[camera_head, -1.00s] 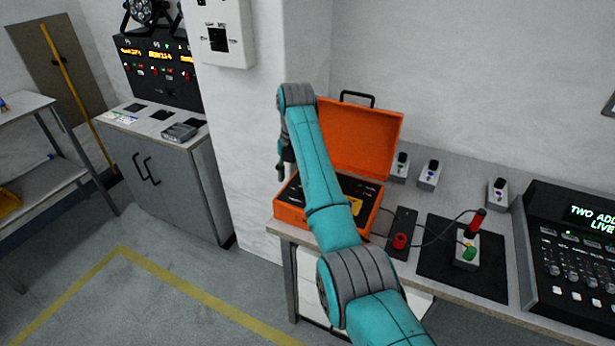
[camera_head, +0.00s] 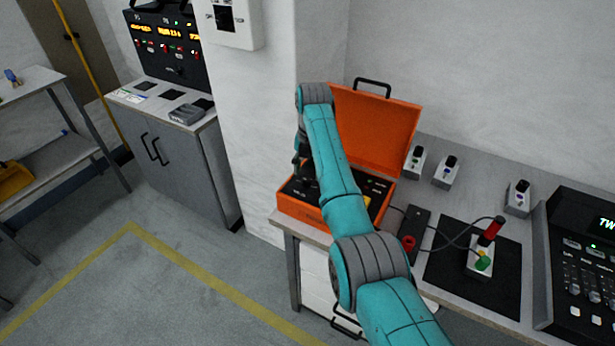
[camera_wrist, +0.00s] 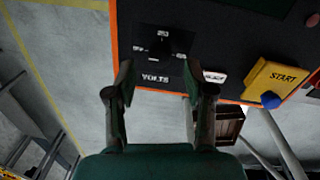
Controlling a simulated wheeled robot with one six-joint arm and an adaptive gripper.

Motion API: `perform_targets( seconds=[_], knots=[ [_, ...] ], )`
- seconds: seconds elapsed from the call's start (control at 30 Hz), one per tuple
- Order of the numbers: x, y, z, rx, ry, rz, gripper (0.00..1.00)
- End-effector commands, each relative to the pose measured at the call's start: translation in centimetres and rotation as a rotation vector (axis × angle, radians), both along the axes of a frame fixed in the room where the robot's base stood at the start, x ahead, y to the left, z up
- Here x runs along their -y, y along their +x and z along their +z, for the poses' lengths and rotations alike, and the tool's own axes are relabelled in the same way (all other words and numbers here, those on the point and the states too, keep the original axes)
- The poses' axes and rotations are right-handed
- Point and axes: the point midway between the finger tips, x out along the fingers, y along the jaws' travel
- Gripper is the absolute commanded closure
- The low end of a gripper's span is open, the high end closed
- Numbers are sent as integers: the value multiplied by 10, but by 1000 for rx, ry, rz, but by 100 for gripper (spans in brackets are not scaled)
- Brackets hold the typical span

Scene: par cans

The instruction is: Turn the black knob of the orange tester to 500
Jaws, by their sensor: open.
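The orange tester (camera_head: 375,130) is an open case on the bench, its lid raised at the back. In the wrist view its dark panel (camera_wrist: 215,35) fills the top, with an orange rim. The black knob (camera_wrist: 163,47) sits above the word VOLTS, with small white labels around it. It is dark on dark, so its pointing direction cannot be told. My gripper (camera_wrist: 158,75) is open and empty, its two fingers on either side of the VOLTS label, just short of the knob in the picture. In the head view my gripper (camera_head: 304,162) is over the case's left part, partly hidden.
A yellow START block (camera_wrist: 272,82) with a blue button is on the panel's right. Right of the case are a black strip with a red plug (camera_head: 408,243), cables and a box with red and green parts (camera_head: 482,258) on a black mat. A wall pillar (camera_head: 250,130) stands left.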

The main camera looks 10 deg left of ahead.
Motion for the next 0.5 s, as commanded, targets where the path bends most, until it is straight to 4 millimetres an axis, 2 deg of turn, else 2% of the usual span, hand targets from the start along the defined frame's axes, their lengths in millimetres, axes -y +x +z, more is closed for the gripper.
perform_targets(
  seconds=[0.1,0.2,0.5],
  knots=[
    [-1,0,-17,-2,-1,0,47],
    [-1,0,-25,-1,-1,0,47],
    [-2,0,-31,1,0,0,47]
  ],
)
